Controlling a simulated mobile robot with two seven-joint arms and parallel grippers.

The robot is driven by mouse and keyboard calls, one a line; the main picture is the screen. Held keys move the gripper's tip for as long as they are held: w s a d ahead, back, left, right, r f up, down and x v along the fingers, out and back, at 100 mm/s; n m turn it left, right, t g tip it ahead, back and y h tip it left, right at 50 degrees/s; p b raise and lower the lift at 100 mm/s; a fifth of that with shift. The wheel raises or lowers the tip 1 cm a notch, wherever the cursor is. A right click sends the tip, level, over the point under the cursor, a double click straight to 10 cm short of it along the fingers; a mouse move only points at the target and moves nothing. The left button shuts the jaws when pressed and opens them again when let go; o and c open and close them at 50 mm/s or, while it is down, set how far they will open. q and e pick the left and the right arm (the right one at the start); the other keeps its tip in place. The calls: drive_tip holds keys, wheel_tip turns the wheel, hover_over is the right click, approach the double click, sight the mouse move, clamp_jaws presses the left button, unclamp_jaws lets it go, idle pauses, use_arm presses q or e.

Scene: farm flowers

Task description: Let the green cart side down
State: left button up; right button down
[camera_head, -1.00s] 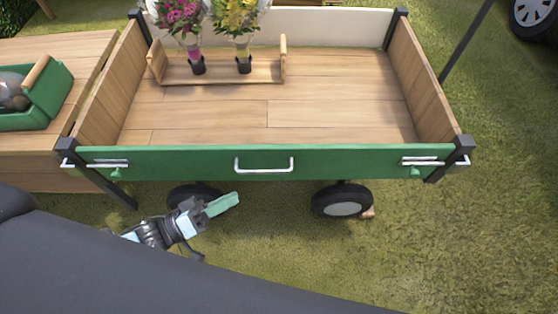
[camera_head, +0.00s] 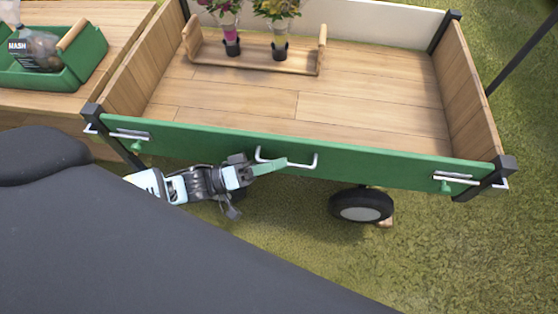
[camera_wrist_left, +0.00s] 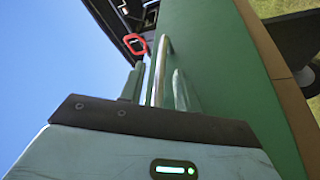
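The green cart side (camera_head: 380,166) stands upright along the cart's near edge, with a pale metal handle (camera_head: 316,163) at its middle. A latch with a pale bar sits at each end, the left latch (camera_head: 130,135) and the right latch (camera_head: 456,179); both bars lie along the side. My left gripper (camera_head: 284,164) is at the handle's left part. In the left wrist view the handle bar (camera_wrist_left: 158,72) runs between its two green fingers (camera_wrist_left: 157,90), with a gap visible, so it looks open around the bar. My right gripper is out of view.
The wooden cart bed (camera_head: 340,115) holds a wooden carrier (camera_head: 255,60) with two flower bouquets. A green tray (camera_head: 50,72) with a bag stands on a wooden table at left. A black wheel (camera_head: 361,206) is under the cart; the grass in front at right is clear.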

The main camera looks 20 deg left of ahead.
use_arm(q)
drive_tip(key=shift+w+d+r, duration=0.1)
drive_tip(key=shift+w+d, duration=0.25)
drive_tip(key=shift+d, duration=0.1)
clamp_jaws()
drive_tip(key=shift+s, duration=0.1)
